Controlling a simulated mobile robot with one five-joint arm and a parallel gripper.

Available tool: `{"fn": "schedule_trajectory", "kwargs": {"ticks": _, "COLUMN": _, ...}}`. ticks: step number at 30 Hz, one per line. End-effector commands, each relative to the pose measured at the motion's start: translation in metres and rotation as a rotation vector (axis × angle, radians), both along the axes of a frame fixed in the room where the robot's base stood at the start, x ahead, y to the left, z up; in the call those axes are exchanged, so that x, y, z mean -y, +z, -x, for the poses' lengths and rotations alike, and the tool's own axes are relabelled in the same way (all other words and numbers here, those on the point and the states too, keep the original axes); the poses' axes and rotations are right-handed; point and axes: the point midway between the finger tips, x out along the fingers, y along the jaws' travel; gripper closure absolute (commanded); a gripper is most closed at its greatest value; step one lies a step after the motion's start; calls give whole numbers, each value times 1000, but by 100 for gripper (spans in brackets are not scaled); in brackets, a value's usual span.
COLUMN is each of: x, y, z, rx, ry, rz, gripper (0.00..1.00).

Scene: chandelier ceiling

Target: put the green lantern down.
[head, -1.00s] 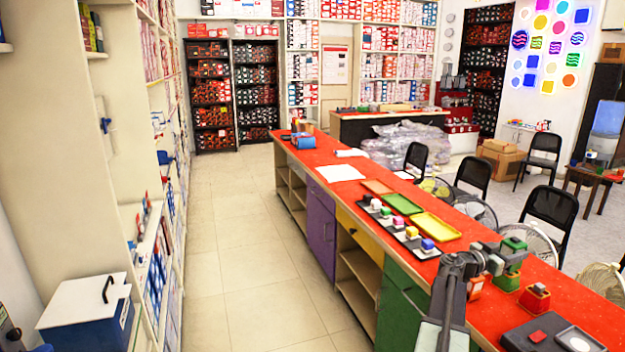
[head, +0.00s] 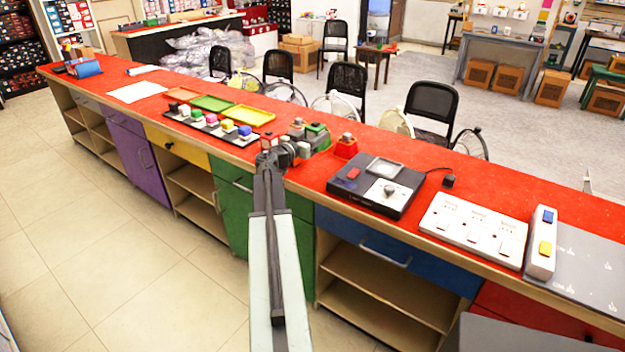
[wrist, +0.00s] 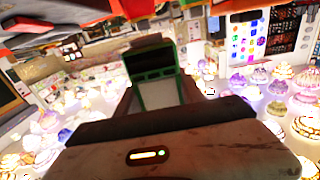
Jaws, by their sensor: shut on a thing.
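The green lantern (head: 317,131) is held in my gripper (head: 307,142), over the red counter (head: 440,187) in the head view. It is small there and partly hidden by the gripper, so I cannot tell whether its base touches the counter. In the wrist view the green lantern (wrist: 155,76) shows as a green frame with dark panels, beyond the brown body of my gripper. The fingertips themselves are not clear. A similar red lantern-like thing (head: 346,147) stands on the counter just right of the green one.
A black device (head: 377,185) and a white socket strip (head: 470,228) lie right of the gripper. A black tray (head: 200,130) with several coloured blocks and a yellow tray (head: 249,116) lie to the left. Bare red counter shows behind the black device. Chairs stand beyond.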

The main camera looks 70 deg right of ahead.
Motion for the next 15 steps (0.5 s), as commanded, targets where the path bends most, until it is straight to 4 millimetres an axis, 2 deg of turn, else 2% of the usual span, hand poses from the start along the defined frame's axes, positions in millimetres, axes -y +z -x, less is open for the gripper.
{"fn": "schedule_trajectory", "kwargs": {"ticks": 5, "x": 0, "y": -5, "z": 0, "rx": -1, "ry": 0, "rz": 1, "gripper": 100}}
{"fn": "schedule_trajectory", "kwargs": {"ticks": 12, "x": 0, "y": -49, "z": 0, "rx": -1, "ry": 0, "rz": 1, "gripper": 100}}
{"fn": "schedule_trajectory", "kwargs": {"ticks": 15, "x": 0, "y": -53, "z": 0, "rx": -1, "ry": 0, "rz": 1, "gripper": 100}}
